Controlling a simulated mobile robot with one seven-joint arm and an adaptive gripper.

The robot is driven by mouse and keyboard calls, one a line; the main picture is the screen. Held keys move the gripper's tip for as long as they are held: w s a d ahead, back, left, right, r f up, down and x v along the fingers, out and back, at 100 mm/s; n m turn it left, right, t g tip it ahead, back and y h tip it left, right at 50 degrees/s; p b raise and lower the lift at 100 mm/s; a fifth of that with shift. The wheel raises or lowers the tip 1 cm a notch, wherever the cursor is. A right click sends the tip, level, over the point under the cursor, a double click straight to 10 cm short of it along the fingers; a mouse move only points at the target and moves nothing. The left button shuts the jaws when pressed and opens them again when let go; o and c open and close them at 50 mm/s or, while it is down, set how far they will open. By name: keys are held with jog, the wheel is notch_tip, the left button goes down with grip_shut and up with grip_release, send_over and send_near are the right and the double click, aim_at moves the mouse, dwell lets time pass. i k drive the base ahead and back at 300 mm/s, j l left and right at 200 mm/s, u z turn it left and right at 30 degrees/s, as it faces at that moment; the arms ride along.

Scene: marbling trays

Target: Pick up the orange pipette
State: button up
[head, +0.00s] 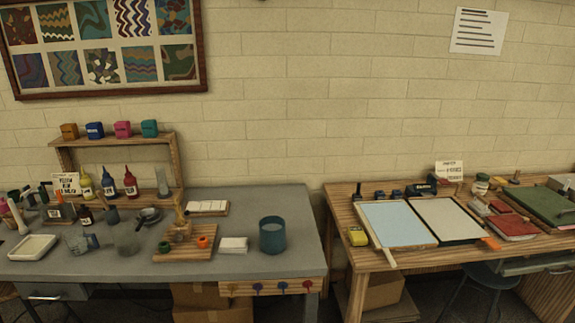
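I cannot pick out an orange pipette for certain in the head view. A small round orange thing (203,242) sits on a wooden board (190,254) on the grey table, beside a small green thing (164,247). A flat orange piece (491,243) lies on the right wooden table by the corner of the white tray (450,219). Both are too small to name. My gripper is not in view.
The grey table (265,203) holds a teal pot (273,235), a white stack (233,245), a white tray (33,247), clear cups and several bottles. A wooden rack (118,142) stands at its back. A gap separates the tables. The grey table's back right is clear.

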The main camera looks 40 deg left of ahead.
aim_at(59, 193)
jog(key=u, duration=2.55)
jog(key=i+u, duration=0.15)
jog(key=i, duration=0.4)
jog(key=i+l+u, duration=0.2)
jog(key=i, duration=0.35)
jog(key=i+j+z, duration=0.15)
jog(key=i+j, duration=0.2)
jog(key=i+j+z, duration=0.2)
jog(key=i+j, duration=0.15)
jog(key=i+j+z, duration=0.15)
jog(key=i+j, duration=0.15)
jog(key=j, duration=0.25)
jog(key=i+j+z, duration=0.2)
jog(key=j, duration=0.25)
jog(key=i, duration=0.1)
